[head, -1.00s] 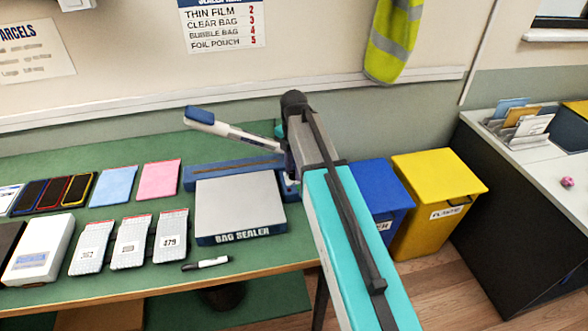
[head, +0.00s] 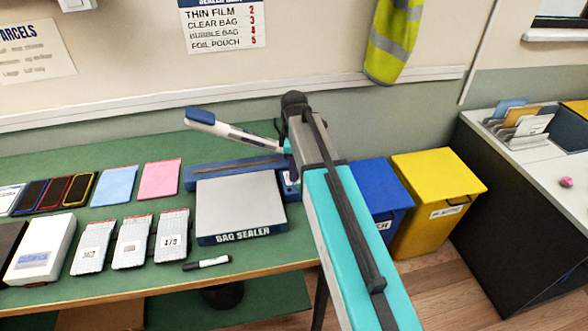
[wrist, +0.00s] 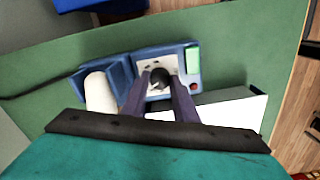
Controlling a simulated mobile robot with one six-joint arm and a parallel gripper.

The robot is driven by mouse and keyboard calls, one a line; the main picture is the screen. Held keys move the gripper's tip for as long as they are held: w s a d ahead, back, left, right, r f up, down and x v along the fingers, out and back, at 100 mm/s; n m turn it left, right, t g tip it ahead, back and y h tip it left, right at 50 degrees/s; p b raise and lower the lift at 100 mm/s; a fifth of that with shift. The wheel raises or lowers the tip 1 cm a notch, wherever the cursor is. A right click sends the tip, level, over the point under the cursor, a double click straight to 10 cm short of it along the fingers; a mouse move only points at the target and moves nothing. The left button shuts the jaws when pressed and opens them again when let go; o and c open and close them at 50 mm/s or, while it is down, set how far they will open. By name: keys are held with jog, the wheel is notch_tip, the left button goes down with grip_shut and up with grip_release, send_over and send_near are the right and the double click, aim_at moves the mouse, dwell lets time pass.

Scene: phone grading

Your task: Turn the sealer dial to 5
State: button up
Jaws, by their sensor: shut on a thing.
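The bag sealer (head: 240,238) stands on the green table, with a blue body, a pale flat top and a raised white-and-blue lever (head: 232,132). Its control panel shows in the wrist view, with a white dial face (wrist: 148,66), a green display (wrist: 193,55) and a small red button (wrist: 194,86). The black dial (wrist: 160,77) sits between the dark fingers of my gripper (wrist: 161,84), which are shut on it. The number the dial points to cannot be read. In the head view my arm hides most of the gripper and the dial.
Several phones, a pink card (head: 160,178), bubble pouches and a marker (head: 206,263) lie left of and in front of the sealer. A blue bin (head: 385,190) and a yellow bin (head: 440,185) stand to the right. A wall chart (head: 222,25) lists FOIL POUCH as 5.

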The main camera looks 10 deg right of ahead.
jog(key=m, duration=1.1)
jog(key=shift+m, duration=2)
jog(key=o, duration=1.1)
jog(key=shift+c, duration=0.2)
jog(key=shift+r+p, duration=0.15)
jog(key=shift+p, duration=0.15)
